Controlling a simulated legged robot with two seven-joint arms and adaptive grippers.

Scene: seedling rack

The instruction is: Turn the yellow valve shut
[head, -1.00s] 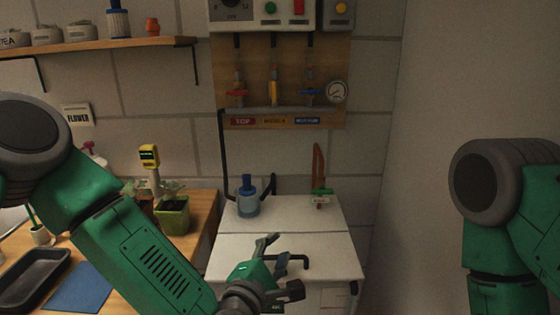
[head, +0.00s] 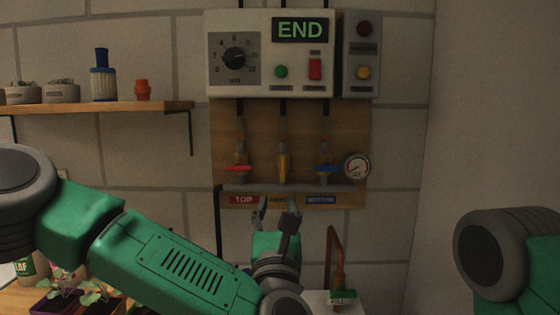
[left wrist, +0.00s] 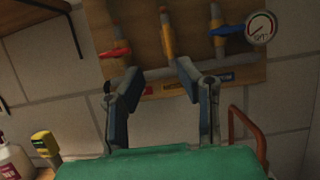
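The yellow valve (head: 282,168) is the middle one of three on a wooden wall board. Its handle stands upright, in line with its pipe. It also shows in the left wrist view (left wrist: 168,38), ahead of the fingers. My left gripper (head: 277,212) points up, just below the yellow valve, in front of the label strip. Its two fingers are apart with nothing between them, as the left wrist view (left wrist: 158,78) shows. The gripper partly hides the middle label. My right gripper is out of view; only part of the right arm shows.
A red valve (head: 238,168) and a blue valve (head: 326,168) flank the yellow one, with a gauge (head: 356,166) at right. A grey pipe (head: 335,189) runs below. A control box (head: 270,80) reading END hangs above. A shelf (head: 120,108) is at left.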

